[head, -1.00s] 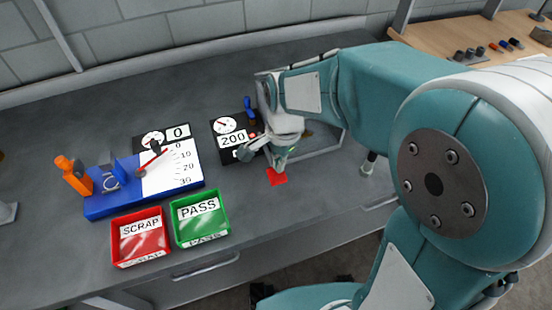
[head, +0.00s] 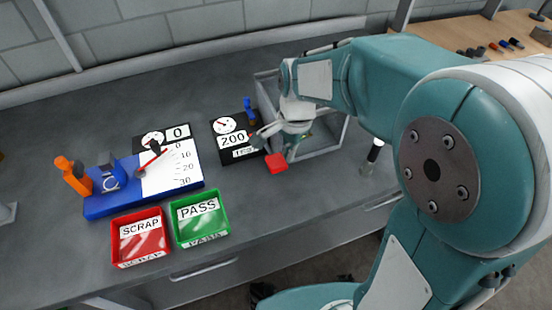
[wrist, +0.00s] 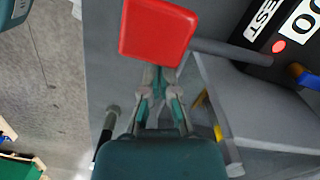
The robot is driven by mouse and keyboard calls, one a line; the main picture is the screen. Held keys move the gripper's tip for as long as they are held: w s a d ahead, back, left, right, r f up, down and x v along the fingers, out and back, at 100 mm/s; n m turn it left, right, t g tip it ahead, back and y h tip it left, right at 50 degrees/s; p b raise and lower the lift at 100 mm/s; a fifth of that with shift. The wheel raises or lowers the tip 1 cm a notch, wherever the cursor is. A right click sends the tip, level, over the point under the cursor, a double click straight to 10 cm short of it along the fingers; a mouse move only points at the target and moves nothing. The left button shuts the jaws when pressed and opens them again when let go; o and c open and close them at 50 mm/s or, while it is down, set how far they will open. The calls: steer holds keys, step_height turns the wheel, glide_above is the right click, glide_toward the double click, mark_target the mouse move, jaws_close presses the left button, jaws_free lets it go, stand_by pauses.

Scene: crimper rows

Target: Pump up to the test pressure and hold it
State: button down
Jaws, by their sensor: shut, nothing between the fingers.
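The black test panel (head: 235,155) at mid-bench carries a round gauge (head: 224,125) with a red needle, a plate reading 200, and a "TEST" label. Its needle value is too small to read. A red pad (head: 276,163) sits at the end of a grey bar, in front of the panel; it is large in the wrist view (wrist: 157,32). My gripper (head: 290,157) is shut and empty, with its fingertips right by the pad. In the wrist view the pad hides the tips, so I cannot tell whether they touch it. A red lamp (wrist: 278,46) shows beside the label.
A grey open frame (head: 335,140) stands behind and right of my gripper. A blue-handled part (head: 249,108) rises beside the panel. Left are a blue fixture (head: 120,200) with a 0 to 30 scale, a red SCRAP tray (head: 140,262) and a green PASS tray (head: 202,240).

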mark_target(278, 160)
step_height(278, 160, up, 12)
steer(key=shift+w+d+f, duration=0.2)
steer(key=shift+w+d, duration=0.2)
steer(key=shift+d, duration=0.05)
steer(key=shift+a+f, duration=0.1)
stand_by(1.3)
steer(key=s+a, duration=0.1)
steer(key=s+a+f, duration=0.1)
steer(key=shift+s+a+f, duration=0.15)
steer(key=shift+a, duration=0.2)
steer(key=shift+f, duration=0.15)
steer(key=shift+s+a+f, duration=0.1)
steer(key=shift+a+f, duration=0.05)
steer(key=shift+f, duration=1.55)
steer(key=shift+s+a+f, duration=0.1)
steer(key=shift+f, duration=1.55)
